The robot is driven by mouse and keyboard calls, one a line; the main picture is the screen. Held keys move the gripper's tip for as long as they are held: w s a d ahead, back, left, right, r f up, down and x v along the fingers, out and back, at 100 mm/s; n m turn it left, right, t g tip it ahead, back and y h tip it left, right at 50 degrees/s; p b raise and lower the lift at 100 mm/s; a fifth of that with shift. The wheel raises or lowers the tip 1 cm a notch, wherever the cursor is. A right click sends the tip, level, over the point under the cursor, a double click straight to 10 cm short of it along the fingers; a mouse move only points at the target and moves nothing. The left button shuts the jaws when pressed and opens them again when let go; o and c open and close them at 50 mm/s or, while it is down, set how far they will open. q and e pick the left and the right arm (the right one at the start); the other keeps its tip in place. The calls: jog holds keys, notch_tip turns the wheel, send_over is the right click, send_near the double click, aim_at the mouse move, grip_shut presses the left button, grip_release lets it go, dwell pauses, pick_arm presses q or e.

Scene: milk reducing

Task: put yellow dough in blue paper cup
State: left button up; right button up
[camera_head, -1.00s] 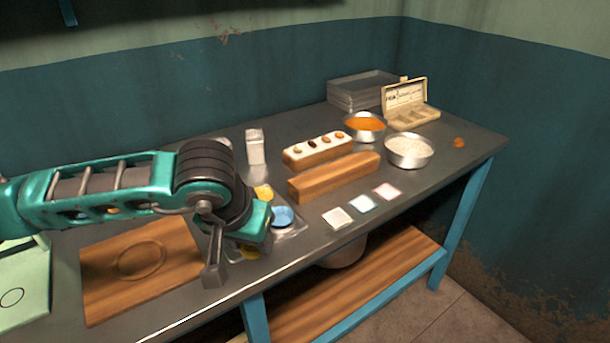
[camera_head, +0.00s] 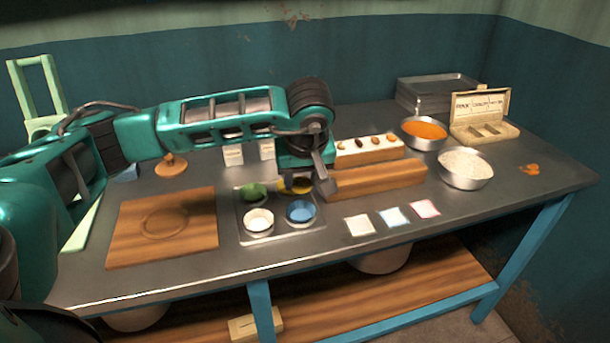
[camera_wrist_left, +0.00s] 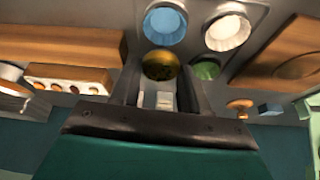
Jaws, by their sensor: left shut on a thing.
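My left gripper (camera_head: 322,186) hangs at the back right of the cup tray (camera_head: 242,236) in the head view. In the left wrist view its fingers (camera_wrist_left: 162,84) are shut on a round, dark yellow dough (camera_wrist_left: 160,65). In the head view a patch of yellow (camera_head: 295,185) shows beside the gripper, partly hidden; I cannot tell whether it is dough or cup. The blue paper cup (camera_head: 301,211) stands in the tray's front right place, apart from the gripper. It also shows in the left wrist view (camera_wrist_left: 165,25). My right gripper is not in view.
A white cup (camera_head: 259,221) and a green cup (camera_head: 254,193) share the tray. A wooden board (camera_head: 130,235) lies left. A wooden block (camera_head: 385,180) stands close right of the gripper. Bowls of orange (camera_head: 424,133) and white (camera_head: 466,168) contents stand farther right.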

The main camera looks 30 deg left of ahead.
pick_arm(q)
jog(key=b, duration=0.3)
send_over(302, 217)
jog(key=shift+f, duration=2.35)
jog(key=shift+f+b, duration=0.25)
jog(key=shift+b, duration=0.05)
jog(key=shift+f, duration=0.15)
jog(key=o, duration=1.1)
